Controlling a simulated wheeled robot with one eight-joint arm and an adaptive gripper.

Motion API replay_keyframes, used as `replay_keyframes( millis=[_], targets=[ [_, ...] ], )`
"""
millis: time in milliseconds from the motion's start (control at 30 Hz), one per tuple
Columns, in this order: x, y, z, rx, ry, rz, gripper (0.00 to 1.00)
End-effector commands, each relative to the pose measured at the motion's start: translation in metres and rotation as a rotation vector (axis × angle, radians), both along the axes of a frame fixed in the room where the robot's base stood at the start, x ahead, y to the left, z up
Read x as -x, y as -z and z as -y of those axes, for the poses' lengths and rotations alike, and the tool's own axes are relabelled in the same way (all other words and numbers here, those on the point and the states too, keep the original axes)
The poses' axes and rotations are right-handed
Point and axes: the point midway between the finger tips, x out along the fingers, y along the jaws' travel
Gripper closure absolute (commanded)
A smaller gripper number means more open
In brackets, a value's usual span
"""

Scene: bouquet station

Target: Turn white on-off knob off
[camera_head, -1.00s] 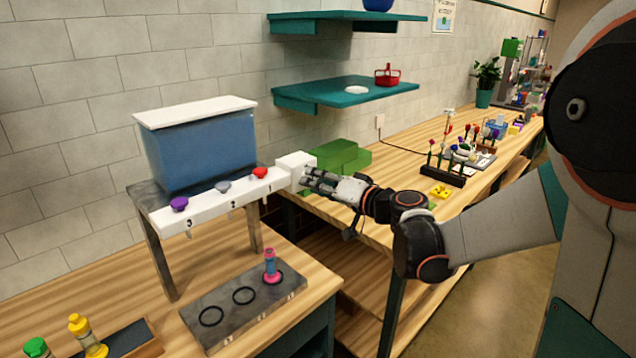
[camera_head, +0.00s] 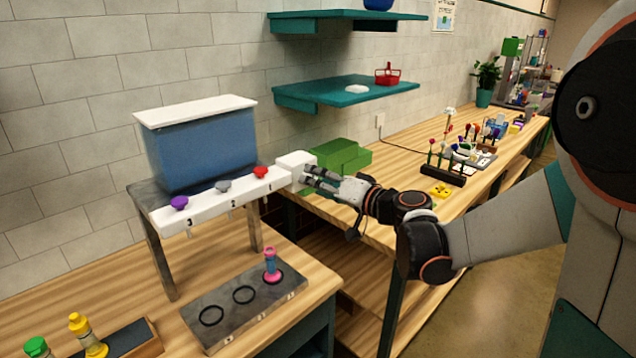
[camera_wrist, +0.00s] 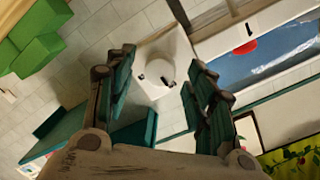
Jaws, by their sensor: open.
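The white on-off knob (camera_wrist: 158,75) is a round white disc on the face of a white box, with small dark marks by it. The white box also shows in the head view (camera_head: 294,161), at the right end of the white dispenser bar. My gripper (camera_wrist: 161,62) is open and empty, one finger on each side of the knob in the wrist picture. In the head view my gripper (camera_head: 311,178) is close to the box's face and hides the knob. I cannot tell whether the fingers touch it.
A blue tank (camera_head: 203,148) with a white lid stands behind purple (camera_head: 180,202), grey (camera_head: 223,186) and red (camera_head: 260,172) knobs. Green blocks (camera_head: 340,156) sit just behind the box. Teal shelves (camera_head: 345,92) hang above.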

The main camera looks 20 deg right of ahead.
Motion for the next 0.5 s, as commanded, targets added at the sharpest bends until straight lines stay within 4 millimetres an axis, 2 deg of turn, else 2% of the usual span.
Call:
replay_keyframes(
  millis=[500],
  targets=[
    [0.083, -0.009, 0.045, 0.001, 0.004, 0.0, 0.5]
  ],
)
